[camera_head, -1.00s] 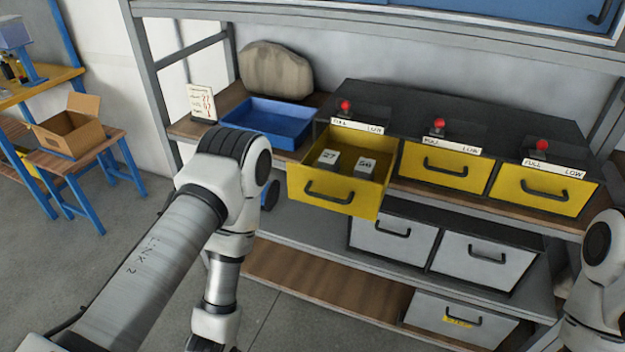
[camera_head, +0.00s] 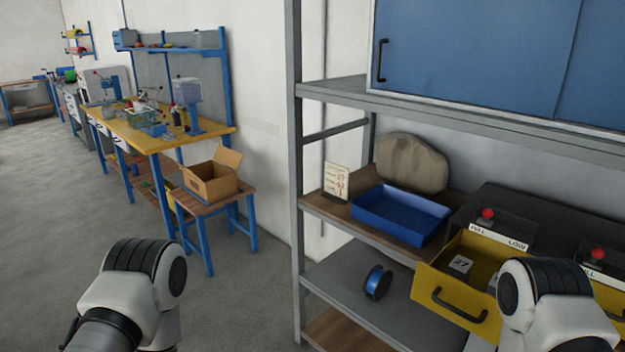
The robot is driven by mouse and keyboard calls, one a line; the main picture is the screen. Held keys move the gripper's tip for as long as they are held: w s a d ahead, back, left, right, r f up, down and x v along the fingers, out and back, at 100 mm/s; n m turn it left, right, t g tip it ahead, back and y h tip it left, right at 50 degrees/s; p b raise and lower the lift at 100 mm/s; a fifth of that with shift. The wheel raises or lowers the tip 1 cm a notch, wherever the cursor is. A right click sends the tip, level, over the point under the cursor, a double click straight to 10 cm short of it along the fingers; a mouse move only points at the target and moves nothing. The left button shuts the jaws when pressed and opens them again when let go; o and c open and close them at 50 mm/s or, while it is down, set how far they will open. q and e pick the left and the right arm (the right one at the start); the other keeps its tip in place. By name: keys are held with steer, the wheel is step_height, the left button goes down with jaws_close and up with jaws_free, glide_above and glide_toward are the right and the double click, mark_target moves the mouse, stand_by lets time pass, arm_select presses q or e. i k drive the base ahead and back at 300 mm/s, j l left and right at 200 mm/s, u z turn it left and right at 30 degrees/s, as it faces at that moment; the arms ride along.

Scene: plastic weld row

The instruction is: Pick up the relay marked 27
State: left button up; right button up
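The relay marked 27 (camera_head: 461,264) is a small grey block with its number on top. It lies in the open yellow drawer (camera_head: 424,287), near the drawer's left side. A second block beside it is mostly hidden behind my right arm, and its mark cannot be read. My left arm shows at the lower left and my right arm at the lower right, in front of the drawer. Neither gripper is in view.
A blue tray (camera_head: 402,216) and a written card (camera_head: 336,181) are on the shelf left of the drawer. A blue spool (camera_head: 378,283) is on the shelf below. A cardboard box (camera_head: 211,179) sits on a small table (camera_head: 246,192). Open floor lies at left.

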mark_target(460, 267)
steer(key=z, duration=0.8)
